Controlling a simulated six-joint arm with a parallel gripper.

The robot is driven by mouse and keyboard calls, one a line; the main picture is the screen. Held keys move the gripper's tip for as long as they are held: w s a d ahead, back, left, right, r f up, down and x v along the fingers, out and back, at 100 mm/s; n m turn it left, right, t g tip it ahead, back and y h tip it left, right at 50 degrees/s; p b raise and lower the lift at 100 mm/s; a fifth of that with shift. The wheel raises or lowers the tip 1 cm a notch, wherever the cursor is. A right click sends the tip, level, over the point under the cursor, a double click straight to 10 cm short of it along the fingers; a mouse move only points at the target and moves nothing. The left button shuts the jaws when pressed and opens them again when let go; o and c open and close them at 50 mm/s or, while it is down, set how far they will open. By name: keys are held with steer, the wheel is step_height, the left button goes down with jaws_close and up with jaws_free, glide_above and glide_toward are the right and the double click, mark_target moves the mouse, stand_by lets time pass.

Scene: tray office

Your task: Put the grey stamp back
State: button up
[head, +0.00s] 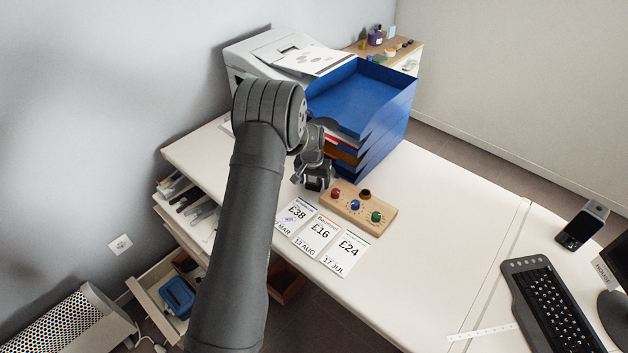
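A light wooden stamp rack (386,223) lies on the white desk. It carries a red-topped stamp (336,193), a blue-topped stamp (355,204) and a green-topped stamp (376,216). A small dark brown round thing (365,194) is at the rack's back edge; I cannot tell what it is. I cannot make out a grey stamp for certain. My gripper (318,184) is low over the desk, just left of the rack's red end. Its dark fingers are small and partly in shade, so any held thing is hard to tell.
Blue stacked trays (372,105) and a printer (270,60) stand behind my gripper. The desk right of the rack is clear up to the keyboard (553,305).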

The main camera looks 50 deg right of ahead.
mark_target(312, 191)
steer(key=shift+r, duration=0.1)
step_height(312, 191, up, 12)
steer(key=a, duration=0.1)
steer(key=shift+s+a, duration=0.35)
steer(key=f, duration=0.4)
steer(key=d+f, duration=0.1)
steer(key=f, duration=0.7)
steer(key=shift+w+d, duration=0.35)
step_height(312, 191, up, 2)
steer(key=shift+r, duration=0.85)
